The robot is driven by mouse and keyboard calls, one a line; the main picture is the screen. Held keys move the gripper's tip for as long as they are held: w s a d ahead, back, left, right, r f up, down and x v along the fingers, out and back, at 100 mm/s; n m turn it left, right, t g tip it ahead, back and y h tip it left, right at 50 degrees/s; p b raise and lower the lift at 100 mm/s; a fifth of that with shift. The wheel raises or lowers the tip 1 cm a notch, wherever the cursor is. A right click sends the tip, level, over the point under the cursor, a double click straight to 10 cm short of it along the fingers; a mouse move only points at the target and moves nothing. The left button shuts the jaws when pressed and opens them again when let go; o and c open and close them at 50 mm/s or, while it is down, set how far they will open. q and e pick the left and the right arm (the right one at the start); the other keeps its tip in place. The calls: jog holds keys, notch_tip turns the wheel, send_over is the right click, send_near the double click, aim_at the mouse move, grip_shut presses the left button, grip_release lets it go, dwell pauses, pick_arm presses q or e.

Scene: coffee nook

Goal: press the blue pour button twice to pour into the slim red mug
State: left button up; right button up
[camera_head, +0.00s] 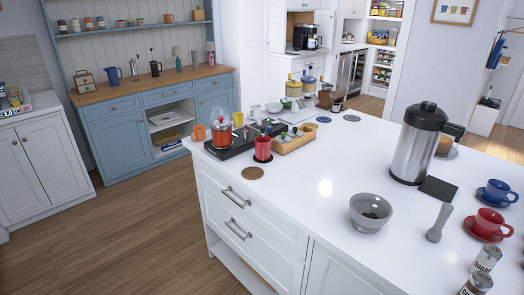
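A slim red mug (263,148) stands upright on a small dark mat near the left edge of the white island. Close behind it is a dark tray (238,147) with a red and clear glass vessel (222,130) and a small yellow cup (238,119). I cannot make out a blue pour button. A large steel urn with a black lid and handle (415,145) stands at the right of the island; no button shows on its visible side. Neither of my grippers is in view.
A wooden tray (293,144) sits right of the red mug. A grey bowl (370,213), grey utensil (440,222), red cup on a saucer (489,223), blue cup (497,191) and labelled jars (487,260) occupy the island's right side.

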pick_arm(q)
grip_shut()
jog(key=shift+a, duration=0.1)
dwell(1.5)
